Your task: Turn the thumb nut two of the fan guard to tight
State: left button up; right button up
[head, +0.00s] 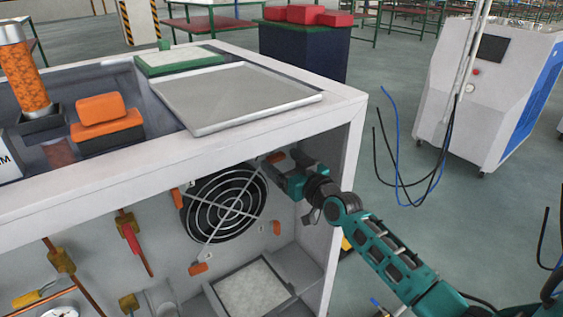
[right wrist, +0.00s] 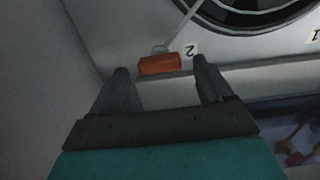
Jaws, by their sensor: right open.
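The round black fan guard (head: 225,205) sits on the inner back wall of the machine cabinet, with several orange thumb nuts around it. Thumb nut two (right wrist: 160,64) is an orange block beside a label (right wrist: 190,50) reading 2, upside down in the right wrist view. In the head view the orange nut (head: 276,157) at the guard's upper right is by my right gripper (head: 272,168). In the right wrist view my right gripper (right wrist: 160,75) is open, its fingertips on either side of the nut, with gaps showing. My left gripper is not in view.
The cabinet's top frame (head: 190,152) runs just above my right gripper, and its right side wall (head: 335,210) is close by. A white filter panel (head: 250,288) lies below the fan. Other orange nuts (head: 277,228) (head: 198,268) stick out around the guard.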

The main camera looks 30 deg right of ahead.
jog(key=shift+w+a, duration=0.1)
jog(key=shift+w, duration=0.45)
jog(key=shift+c, duration=0.4)
jog(key=c, duration=1)
jog(key=shift+o, duration=0.2)
